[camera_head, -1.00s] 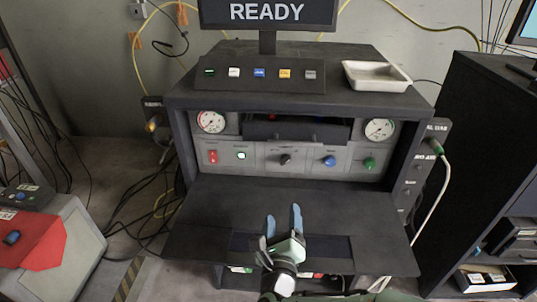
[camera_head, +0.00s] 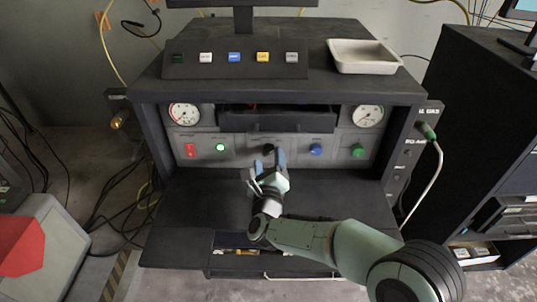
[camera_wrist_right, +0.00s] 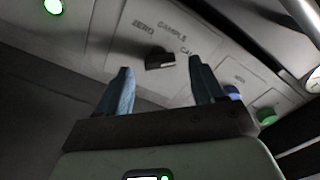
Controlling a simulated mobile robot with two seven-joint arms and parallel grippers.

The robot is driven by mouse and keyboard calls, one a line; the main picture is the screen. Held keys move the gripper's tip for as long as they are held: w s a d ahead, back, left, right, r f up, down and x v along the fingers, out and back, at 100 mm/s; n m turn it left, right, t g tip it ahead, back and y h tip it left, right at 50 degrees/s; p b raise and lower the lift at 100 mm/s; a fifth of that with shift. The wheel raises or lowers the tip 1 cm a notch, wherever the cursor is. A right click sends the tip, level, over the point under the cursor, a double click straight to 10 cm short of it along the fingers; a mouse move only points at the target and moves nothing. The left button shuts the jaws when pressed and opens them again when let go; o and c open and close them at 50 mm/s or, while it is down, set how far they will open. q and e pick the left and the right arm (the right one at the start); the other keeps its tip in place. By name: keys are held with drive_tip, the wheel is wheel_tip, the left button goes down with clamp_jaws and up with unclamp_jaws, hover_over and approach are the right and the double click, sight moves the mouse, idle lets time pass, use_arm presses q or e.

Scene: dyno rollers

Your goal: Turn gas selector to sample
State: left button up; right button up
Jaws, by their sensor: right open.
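The gas selector (camera_wrist_right: 160,60) is a small dark knob on the grey front panel. In the right wrist view the labels ZERO, SAMPLE and CAL run around its upper side; which label it points to I cannot tell. In the head view the selector (camera_head: 268,149) shows at the tips of my right gripper (camera_head: 268,162). My right gripper is open and empty, with its blue fingers pointing at the panel. In the wrist view the selector lies between the fingertips of the right gripper (camera_wrist_right: 160,68), seemingly still beyond them. My left gripper is not in view.
A red switch (camera_head: 190,150) and a lit green button (camera_head: 220,147) are left of the selector. A blue knob (camera_head: 316,150) and a green knob (camera_head: 357,151) are to its right. A dark shelf (camera_head: 185,225) lies below the panel, and a dark ledge (camera_head: 275,120) juts out above.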

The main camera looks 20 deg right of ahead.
sight(268, 153)
drive_tip(key=shift+x, duration=1.5)
drive_tip(key=c, duration=1.1)
drive_tip(key=shift+o, duration=0.2)
drive_tip(key=shift+n, duration=0.4)
drive_tip(key=n, duration=0.3)
drive_tip(key=shift+n+b, duration=0.4)
drive_tip(key=n, duration=0.5)
drive_tip(key=shift+a+p, duration=0.1)
drive_tip(key=shift+p, duration=0.25)
